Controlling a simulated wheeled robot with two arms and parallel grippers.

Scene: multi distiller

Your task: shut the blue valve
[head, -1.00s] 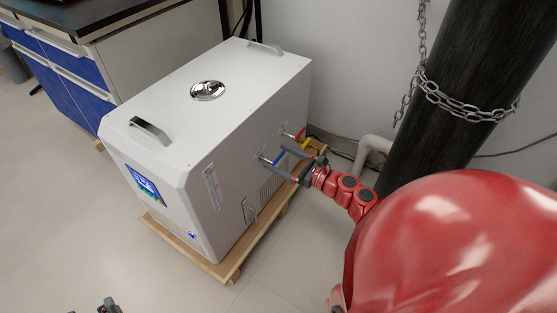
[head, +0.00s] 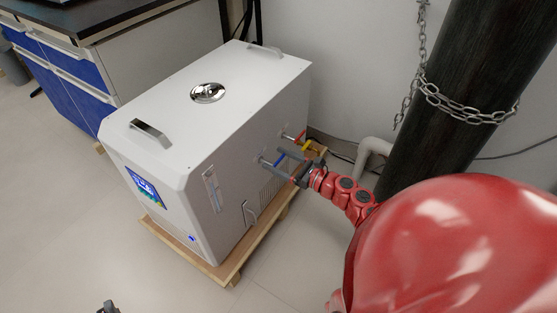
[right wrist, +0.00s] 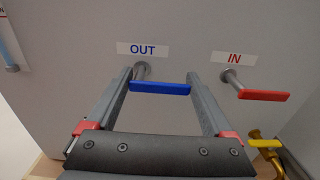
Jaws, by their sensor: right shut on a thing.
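The blue valve handle (right wrist: 160,88) lies level under the OUT label on the side of the white machine. In the head view the blue handle (head: 280,156) is small and partly covered by my gripper. My right gripper (right wrist: 160,77) has one finger at each end of the blue handle and is shut on it lengthwise; it also shows in the head view (head: 277,160). Only a dark tip of my left gripper (head: 108,306) shows at the bottom edge, so its jaws cannot be read.
A red handle (right wrist: 263,95) under the IN label sits just right of the blue one. A yellow valve (right wrist: 265,143) is lower right. The white machine (head: 215,100) stands on a wooden pallet (head: 232,272).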

